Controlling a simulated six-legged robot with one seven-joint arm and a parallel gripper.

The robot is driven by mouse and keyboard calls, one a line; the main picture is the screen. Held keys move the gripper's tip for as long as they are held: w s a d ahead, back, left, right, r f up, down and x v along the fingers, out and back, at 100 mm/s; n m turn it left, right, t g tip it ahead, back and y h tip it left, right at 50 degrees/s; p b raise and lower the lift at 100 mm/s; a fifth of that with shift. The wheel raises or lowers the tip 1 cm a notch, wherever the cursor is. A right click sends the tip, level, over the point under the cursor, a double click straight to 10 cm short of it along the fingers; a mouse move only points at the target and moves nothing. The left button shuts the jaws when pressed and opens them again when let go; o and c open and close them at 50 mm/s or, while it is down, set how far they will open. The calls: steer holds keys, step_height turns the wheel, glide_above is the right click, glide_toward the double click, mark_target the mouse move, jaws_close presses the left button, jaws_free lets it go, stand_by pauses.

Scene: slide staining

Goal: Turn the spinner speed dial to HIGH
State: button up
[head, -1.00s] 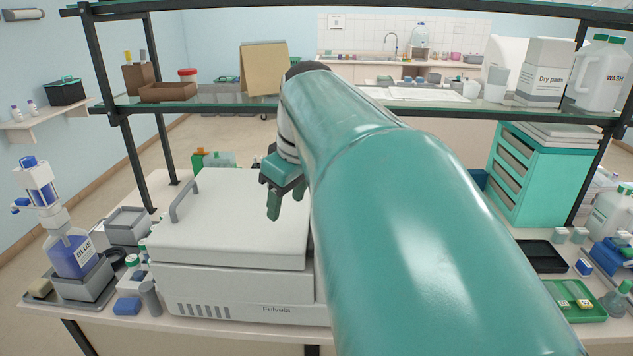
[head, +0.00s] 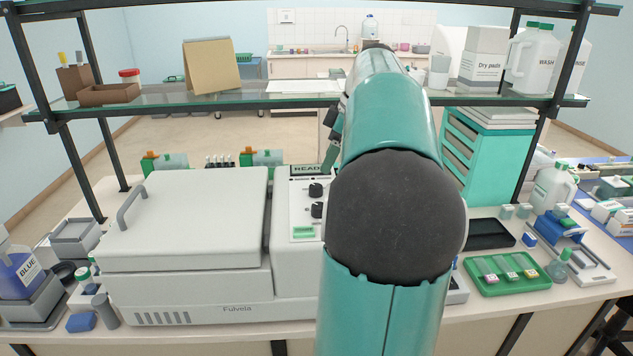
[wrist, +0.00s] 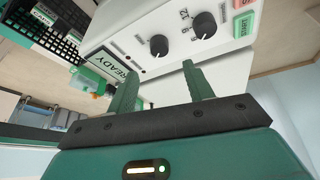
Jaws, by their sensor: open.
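The white spinner (head: 185,285) stands on the bench with its lid shut. Its control panel (head: 296,215) has two black knobs, a far one (head: 316,190) and a near one (head: 317,210), partly beside my arm. The wrist view shows a smaller-looking knob (wrist: 159,45) and a larger-looking knob (wrist: 204,25) with marks around it. I cannot read which is the speed dial or its setting. A READY display (wrist: 113,70) is lit. My gripper (wrist: 160,70) is open and empty, its fingers apart from both knobs. My arm mostly hides it in the head view.
A green button (wrist: 243,24) and a red button (wrist: 242,3) sit beside the knobs. A glass shelf (head: 240,101) crosses above the bench. A green slide tray (head: 507,274) and a black tray (head: 488,233) lie to the right. A blue bottle (head: 22,270) stands left.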

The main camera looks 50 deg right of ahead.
mark_target(316, 186)
steer(key=x, duration=0.8)
steer(key=c, duration=1)
steer(key=shift+m, duration=0.3)
steer(key=m+h, duration=0.1)
steer(key=m, duration=0.3)
steer(key=shift+a+h, duration=0.15)
steer(key=shift+h, duration=0.25)
steer(key=m+h, duration=0.1)
steer(key=m, duration=0.2)
steer(key=shift+w+a+m, duration=0.1)
steer(key=shift+m, duration=0.3)
steer(key=m+g+h, duration=0.1)
steer(key=m, duration=0.2)
steer(key=shift+m+h, duration=0.3)
steer(key=shift+m+g+h, duration=0.5)
steer(key=shift+m+g, duration=0.1)
steer(key=shift+m, duration=1.4)
